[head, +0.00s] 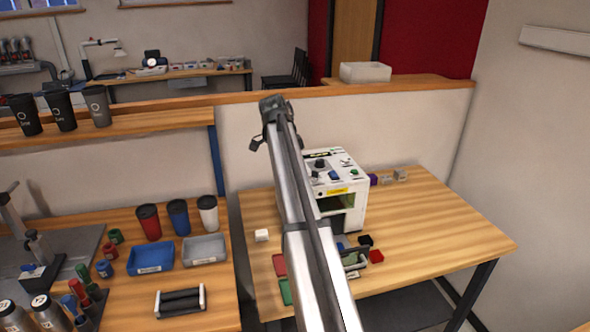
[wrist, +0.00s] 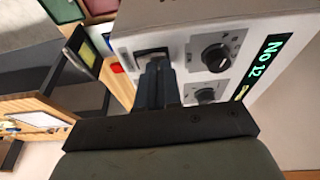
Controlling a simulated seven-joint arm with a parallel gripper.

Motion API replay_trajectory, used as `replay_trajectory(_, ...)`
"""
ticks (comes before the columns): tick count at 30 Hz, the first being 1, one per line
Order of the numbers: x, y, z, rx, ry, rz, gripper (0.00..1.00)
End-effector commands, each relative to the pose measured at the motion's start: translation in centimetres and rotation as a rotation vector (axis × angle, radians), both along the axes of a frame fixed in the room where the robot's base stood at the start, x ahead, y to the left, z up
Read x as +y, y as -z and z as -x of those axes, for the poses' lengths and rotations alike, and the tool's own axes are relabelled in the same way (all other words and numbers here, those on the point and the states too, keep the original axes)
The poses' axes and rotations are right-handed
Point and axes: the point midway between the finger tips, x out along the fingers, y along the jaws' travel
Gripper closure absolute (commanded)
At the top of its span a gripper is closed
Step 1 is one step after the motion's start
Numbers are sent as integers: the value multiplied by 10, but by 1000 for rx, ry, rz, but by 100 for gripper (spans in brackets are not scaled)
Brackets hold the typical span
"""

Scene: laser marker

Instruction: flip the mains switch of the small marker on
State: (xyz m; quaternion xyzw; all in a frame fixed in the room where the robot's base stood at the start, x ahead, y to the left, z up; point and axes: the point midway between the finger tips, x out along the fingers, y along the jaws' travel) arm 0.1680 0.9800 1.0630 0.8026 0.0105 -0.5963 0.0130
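The small marker is a white box (head: 350,190) with knobs, coloured buttons and a yellow label, standing on the right wooden table in the head view. In the wrist view its white panel (wrist: 175,22) fills the upper middle. A dark switch in a pale frame (wrist: 149,54) sits on that panel, partly hidden by my fingertips. My gripper (wrist: 157,68) has its dark fingers together, with nothing seen between them. The tips are at the switch; I cannot tell whether they touch it. The switch's position is unclear. In the head view my arm hides the gripper and the box's left part.
Two black knobs (wrist: 215,56) (wrist: 205,96) and a green-lettered "No 12" plate (wrist: 274,60) are close beside the fingers. Small coloured pieces (head: 365,241) lie before the box. The table's right side (head: 450,225) is clear. A low partition (head: 420,125) stands behind.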

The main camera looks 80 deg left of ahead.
Motion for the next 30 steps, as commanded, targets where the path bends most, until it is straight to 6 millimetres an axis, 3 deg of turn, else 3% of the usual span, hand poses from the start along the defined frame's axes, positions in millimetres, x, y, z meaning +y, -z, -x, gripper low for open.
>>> replay_trajectory(15, -21, 8, 0, 5, 0, 12, 100)
replay_trajectory(26, -23, 9, 0, 6, 1, 13, 100)
replay_trajectory(30, -24, 1, 0, 5, 0, 10, 100)
